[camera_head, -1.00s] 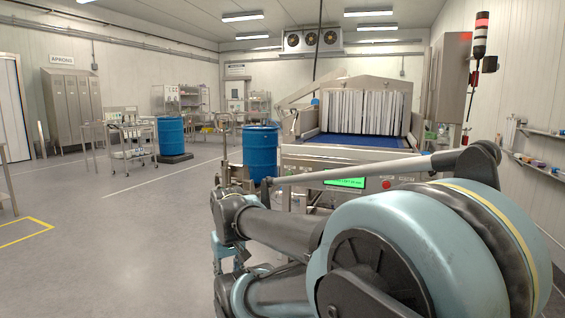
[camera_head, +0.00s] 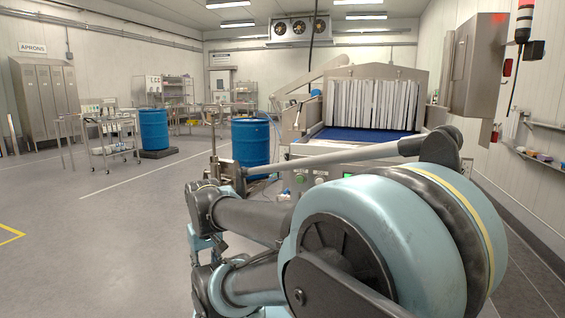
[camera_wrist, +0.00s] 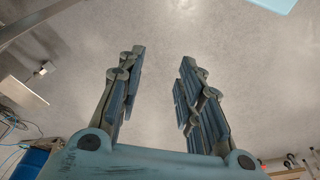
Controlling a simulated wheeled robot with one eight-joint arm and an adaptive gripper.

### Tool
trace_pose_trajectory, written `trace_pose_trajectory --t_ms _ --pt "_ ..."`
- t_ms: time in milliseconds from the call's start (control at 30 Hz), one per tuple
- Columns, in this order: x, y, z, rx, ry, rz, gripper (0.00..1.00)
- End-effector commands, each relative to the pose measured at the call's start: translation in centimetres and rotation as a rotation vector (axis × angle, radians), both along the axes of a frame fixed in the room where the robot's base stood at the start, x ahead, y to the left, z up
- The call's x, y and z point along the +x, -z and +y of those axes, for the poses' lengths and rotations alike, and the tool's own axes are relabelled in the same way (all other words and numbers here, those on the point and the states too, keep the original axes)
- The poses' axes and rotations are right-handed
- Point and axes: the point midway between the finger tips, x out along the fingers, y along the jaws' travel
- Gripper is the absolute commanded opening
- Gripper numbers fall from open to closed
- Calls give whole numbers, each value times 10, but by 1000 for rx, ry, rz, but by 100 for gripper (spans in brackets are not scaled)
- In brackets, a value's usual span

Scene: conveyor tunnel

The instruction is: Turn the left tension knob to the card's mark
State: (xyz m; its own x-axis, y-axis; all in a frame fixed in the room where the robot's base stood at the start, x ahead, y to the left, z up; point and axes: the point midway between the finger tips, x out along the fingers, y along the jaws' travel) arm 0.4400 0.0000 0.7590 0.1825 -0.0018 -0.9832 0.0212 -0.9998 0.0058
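The conveyor tunnel machine with its white strip curtain (camera_head: 370,105) and blue belt (camera_head: 355,134) stands ahead, right of centre in the head view. Part of its front panel (camera_head: 318,180) shows, with a green button; my arm covers much of the rest. I cannot make out the left tension knob or the card in either view. My gripper (camera_wrist: 160,75) is open and empty in the wrist view, its two fingers wide apart above bare grey floor. Small panel controls (camera_wrist: 290,161) show at the lower right there, too small to tell apart.
A blue drum (camera_head: 250,142) stands left of the machine, another (camera_head: 153,129) farther back by a wheeled cart (camera_head: 108,138). A steel cabinet (camera_head: 478,62) and a narrow wall shelf (camera_head: 540,158) are at the right. The floor at the left is open.

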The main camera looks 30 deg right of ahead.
Motion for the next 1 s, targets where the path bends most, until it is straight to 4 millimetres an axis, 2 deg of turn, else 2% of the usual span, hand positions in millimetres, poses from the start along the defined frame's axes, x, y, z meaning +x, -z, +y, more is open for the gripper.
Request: trace_pose_trajectory --t_ms 67,200,367,1000 --pt "0 0 0 0 0 0 33" --pt "-6 -6 -3 -11 0 -14 62" --pt "13 -13 -21 -87 1 -32 62" --pt "145 -76 -173 -687 -60 -94 62"
